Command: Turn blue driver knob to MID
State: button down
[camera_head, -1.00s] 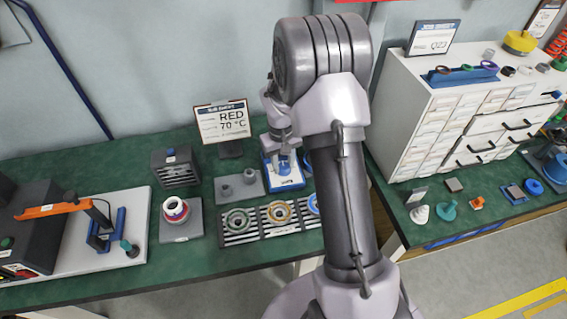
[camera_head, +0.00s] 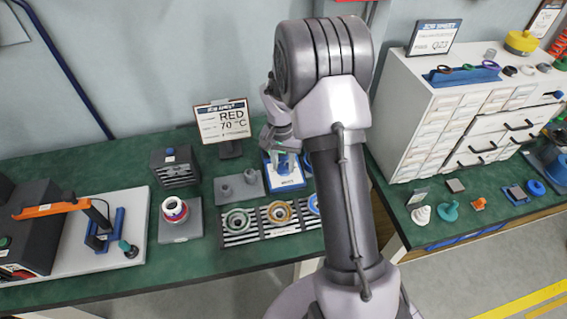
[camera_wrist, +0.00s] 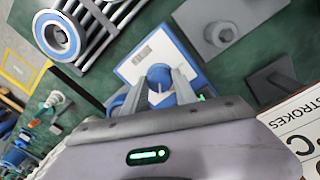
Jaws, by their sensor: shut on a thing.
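The blue driver knob (camera_wrist: 160,75) stands on a blue-edged panel with a white face (camera_wrist: 150,55). In the wrist view my gripper (camera_wrist: 163,84) is shut on the knob, with one finger on each side of it. In the head view the panel (camera_head: 290,183) lies on the green bench behind my arm, and my gripper (camera_head: 288,158) reaches down onto it. There the knob is mostly hidden by my gripper. The label print on the panel is too small to read, so the knob's setting cannot be told.
A grey plate with two posts (camera_head: 240,191) lies left of the panel. A striped rack with rings (camera_head: 240,238) is in front. A white drawer cabinet (camera_head: 420,110) is at the right.

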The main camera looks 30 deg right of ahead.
aim_at(281, 165)
dwell(0.5)
jog(key=c, duration=1)
grip_release()
notch_tip(281, 165, up, 18)
jog(key=p, duration=0.6)
jog(key=shift+w+a+f, duration=0.25)
